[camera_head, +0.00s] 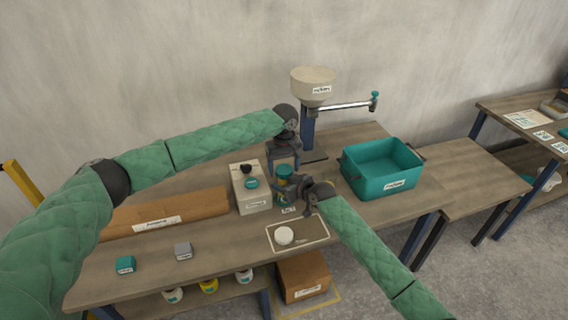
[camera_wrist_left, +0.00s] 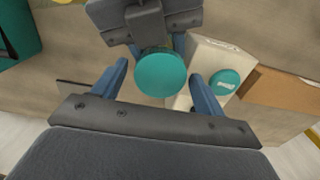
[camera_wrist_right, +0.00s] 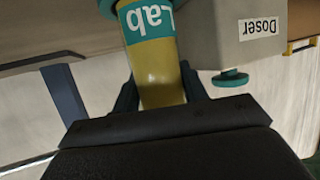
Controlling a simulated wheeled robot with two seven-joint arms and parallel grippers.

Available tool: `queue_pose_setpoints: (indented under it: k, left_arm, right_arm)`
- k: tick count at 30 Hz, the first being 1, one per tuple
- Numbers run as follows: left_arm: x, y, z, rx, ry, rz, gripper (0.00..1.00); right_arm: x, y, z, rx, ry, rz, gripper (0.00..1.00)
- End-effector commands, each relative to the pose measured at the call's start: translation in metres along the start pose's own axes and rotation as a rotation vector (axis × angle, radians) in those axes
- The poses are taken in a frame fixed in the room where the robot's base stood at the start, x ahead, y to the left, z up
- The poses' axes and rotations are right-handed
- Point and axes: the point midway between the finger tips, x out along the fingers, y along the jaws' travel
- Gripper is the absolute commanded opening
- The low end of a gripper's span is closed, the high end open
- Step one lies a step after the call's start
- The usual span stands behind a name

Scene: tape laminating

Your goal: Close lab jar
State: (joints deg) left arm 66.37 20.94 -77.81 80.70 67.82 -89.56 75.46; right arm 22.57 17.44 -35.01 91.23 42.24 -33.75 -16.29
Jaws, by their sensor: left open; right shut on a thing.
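The lab jar (camera_wrist_right: 155,75) is a yellow cylinder with a teal "Lab" label, upside down in the right wrist view. My right gripper (camera_head: 294,190) is shut on it; its fingers (camera_wrist_right: 160,95) flank the yellow body. A round teal lid (camera_wrist_left: 160,74) shows from above in the left wrist view, at the jar's top; it also shows in the head view (camera_head: 284,170). I cannot tell whether it is seated. My left gripper (camera_head: 284,164) is open above the jar. Its fingers (camera_wrist_left: 159,90) stand on either side of the lid, with gaps visible.
A white doser box (camera_head: 255,202) with a teal button stands close left of the jar. A teal bin (camera_head: 385,182) is to the right. A white disc (camera_head: 284,236) lies on a mat in front. A hopper stand (camera_head: 313,88) is behind. The table's front left holds two small blocks.

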Motion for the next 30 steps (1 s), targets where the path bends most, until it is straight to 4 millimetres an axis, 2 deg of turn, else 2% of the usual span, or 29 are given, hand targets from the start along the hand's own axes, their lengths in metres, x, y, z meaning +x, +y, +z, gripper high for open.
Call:
queue_pose_setpoints:
  k: [6, 13, 20, 30]
  left_arm:
    - [0.0, 0.0, -0.0001, 0.0, 0.0, 0.0, 0.72]
    - [-0.0001, 0.0, -0.0001, 0.0, 0.0, 0.0, 0.27]
    - [-0.0001, 0.0, 0.0, 0.024, 0.0, 0.0, 0.26]
    - [-0.0003, -0.0002, -0.0006, 0.283, 0.001, 0.0, 0.26]
  right_arm:
    - [0.0, 0.0001, 0.0001, 0.0, 0.0, 0.0, 0.0]
    - [0.0, 0.0001, 0.0001, 0.0, 0.0, 0.0, 0.0]
    - [0.0, 0.0001, 0.0001, 0.0, 0.0, 0.0, 0.0]
    - [0.0, 0.0, 0.0001, 0.0, 0.0, 0.0, 0.0]
